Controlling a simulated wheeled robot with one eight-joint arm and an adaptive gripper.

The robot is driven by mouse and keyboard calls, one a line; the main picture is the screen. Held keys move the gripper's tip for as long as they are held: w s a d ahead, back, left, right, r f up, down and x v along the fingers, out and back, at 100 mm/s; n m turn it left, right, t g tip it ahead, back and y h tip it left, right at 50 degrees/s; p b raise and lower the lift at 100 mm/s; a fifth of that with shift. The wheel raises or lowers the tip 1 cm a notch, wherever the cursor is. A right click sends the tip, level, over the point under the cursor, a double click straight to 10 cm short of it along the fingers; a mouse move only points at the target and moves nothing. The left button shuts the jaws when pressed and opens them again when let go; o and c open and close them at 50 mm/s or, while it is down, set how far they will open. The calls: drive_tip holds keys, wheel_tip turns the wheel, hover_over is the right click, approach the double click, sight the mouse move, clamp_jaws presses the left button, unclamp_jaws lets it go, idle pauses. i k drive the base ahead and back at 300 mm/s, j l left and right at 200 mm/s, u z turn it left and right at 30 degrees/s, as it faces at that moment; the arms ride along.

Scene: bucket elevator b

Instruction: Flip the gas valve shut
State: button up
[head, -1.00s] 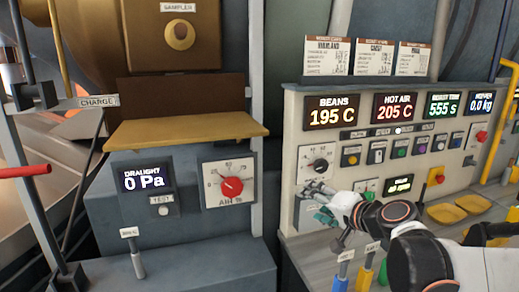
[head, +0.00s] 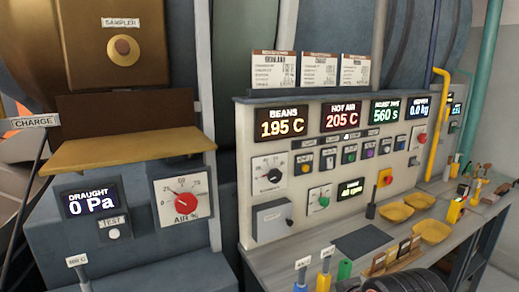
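I cannot make out anything labelled as the gas valve; small labels are unreadable. On the control panel (head: 244,150) in the head view are a black knob dial (head: 268,174), a green knob dial (head: 322,202) and a grey box (head: 271,218) with a dark round piece at its right end. A red-knobbed AIR % dial (head: 184,200) is on the cabinet to the left. My gripper is not in view; a dark ribbed piece at the bottom edge may be part of my arm.
The bench (head: 262,262) below the panel holds yellow trays (head: 432,231), a dark mat (head: 362,243), and blue- and yellow-handled tools (head: 325,277). A yellow pipe (head: 436,115) stands at the right. A brown shelf (head: 120,150) juts out at left.

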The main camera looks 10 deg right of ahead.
sight(447, 115)
drive_tip(key=i+l+z, duration=0.2)
drive_tip(key=l, duration=0.55)
drive_tip(key=i+l+z, duration=0.25)
drive_tip(key=i+l, duration=0.2)
drive_tip(key=l, duration=0.3)
drive_tip(key=i+l+z, duration=0.2)
drive_tip(key=i+l, duration=0.25)
drive_tip(key=l, duration=0.2)
drive_tip(key=i+l+z, duration=0.25)
drive_tip(key=i+l, duration=0.2)
drive_tip(key=i+l+z, duration=0.15)
drive_tip(key=i, duration=0.25)
drive_tip(key=l, duration=0.05)
